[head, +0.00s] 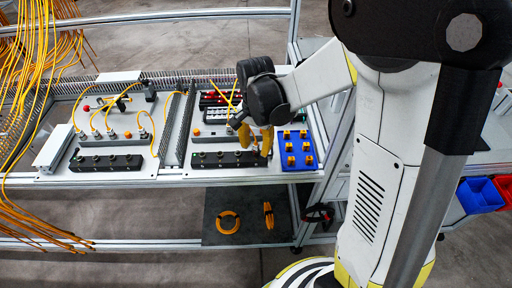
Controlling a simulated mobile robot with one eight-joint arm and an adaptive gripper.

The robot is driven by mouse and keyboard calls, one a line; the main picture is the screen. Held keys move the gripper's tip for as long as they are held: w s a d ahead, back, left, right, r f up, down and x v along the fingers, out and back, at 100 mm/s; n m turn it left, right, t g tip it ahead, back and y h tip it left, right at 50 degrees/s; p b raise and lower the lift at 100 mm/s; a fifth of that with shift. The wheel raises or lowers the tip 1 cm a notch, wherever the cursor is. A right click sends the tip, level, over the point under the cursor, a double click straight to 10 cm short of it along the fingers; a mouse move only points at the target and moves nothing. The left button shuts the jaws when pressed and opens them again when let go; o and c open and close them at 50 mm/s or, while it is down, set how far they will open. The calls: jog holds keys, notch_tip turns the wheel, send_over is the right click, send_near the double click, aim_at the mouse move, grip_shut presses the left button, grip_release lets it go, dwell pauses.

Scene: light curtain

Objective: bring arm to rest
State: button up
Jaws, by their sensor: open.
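My arm comes in from the right of the head view, and its large white and black links fill that side. My gripper (255,141) shows small at the end of the arm, with yellowish fingers pointing down. It is open, and I see nothing held between the fingers. It is above the right part of the work panel (172,170), between a black connector block (228,159) and a blue tray (303,165) with several yellow pieces. The exact gap between fingertips and panel is hard to tell.
Yellow cables (40,50) hang in a bundle at the left. Aluminium rails (190,14) frame the panel. A dark lower shelf (245,233) holds an orange ring (228,222). Blue (481,195) and red (504,192) bins stand at the far right. Bare floor shows behind and below.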

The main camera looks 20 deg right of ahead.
jog(key=shift+r+p, duration=2.7)
jog(key=shift+r, duration=0.85)
jog(key=shift+c, duration=0.2)
jog(key=shift+n, duration=0.6)
notch_tip(320, 180, up, 4)
jog(key=p, duration=0.5)
jog(key=shift+p, duration=0.4)
jog(key=n+p, duration=0.1)
jog(key=n, duration=0.1)
jog(key=n+p, duration=0.1)
jog(key=shift+r+n, duration=0.2)
jog(key=shift+n, duration=0.2)
jog(key=n, duration=0.2)
jog(key=f+n, duration=0.1)
jog(key=n, duration=0.1)
jog(key=shift+f+n, duration=0.1)
jog(key=shift+n, duration=0.5)
notch_tip(320, 180, down, 10)
jog(key=b, duration=0.8)
jog(key=shift+b, duration=0.4)
